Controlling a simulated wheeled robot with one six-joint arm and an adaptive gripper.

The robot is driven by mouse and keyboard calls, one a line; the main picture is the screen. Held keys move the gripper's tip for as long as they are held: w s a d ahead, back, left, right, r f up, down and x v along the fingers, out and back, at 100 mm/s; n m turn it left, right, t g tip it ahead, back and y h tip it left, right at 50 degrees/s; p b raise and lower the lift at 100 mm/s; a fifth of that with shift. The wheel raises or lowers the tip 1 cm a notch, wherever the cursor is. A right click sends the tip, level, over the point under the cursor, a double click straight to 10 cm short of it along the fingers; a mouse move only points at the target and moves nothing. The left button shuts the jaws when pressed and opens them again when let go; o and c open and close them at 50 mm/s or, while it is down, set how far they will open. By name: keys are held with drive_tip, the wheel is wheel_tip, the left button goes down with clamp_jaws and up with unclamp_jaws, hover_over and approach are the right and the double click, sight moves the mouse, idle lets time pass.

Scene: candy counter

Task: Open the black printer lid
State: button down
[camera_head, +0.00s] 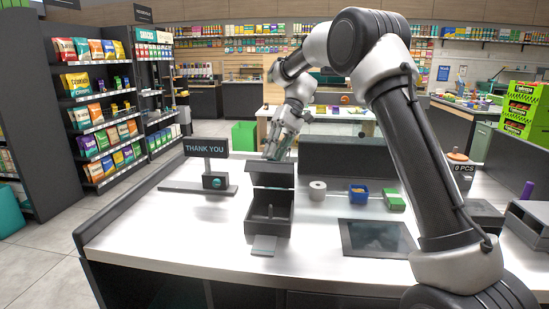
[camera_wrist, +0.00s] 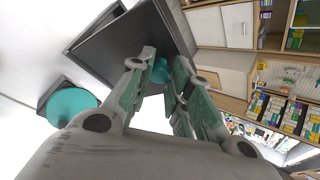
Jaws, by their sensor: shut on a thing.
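The black printer (camera_head: 268,214) stands on the white counter with its top open and its dark inside showing. Its black lid (camera_head: 272,174) is tilted up at the printer's back edge. My gripper (camera_head: 277,151) is at the lid's upper edge, reaching down from behind. In the wrist view, my gripper (camera_wrist: 160,72) is closed at the edge of the dark lid (camera_wrist: 125,42), with a small teal piece (camera_wrist: 160,70) between the fingertips. The exact contact is partly hidden by the fingers.
A THANK YOU sign (camera_head: 205,148) stands left of the printer. A white paper roll (camera_head: 317,190), a blue container (camera_head: 359,192) and a green item (camera_head: 393,200) are to the right. A dark flat screen (camera_head: 376,238) lies in front of them. The counter's front left is clear.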

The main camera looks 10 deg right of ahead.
drive_tip(key=shift+w+d+g, duration=0.1)
drive_tip(key=shift+w+g, duration=0.2)
drive_tip(key=shift+w, duration=0.05)
idle(0.3)
drive_tip(key=c, duration=1.3)
unclamp_jaws()
drive_tip(key=shift+o, duration=0.2)
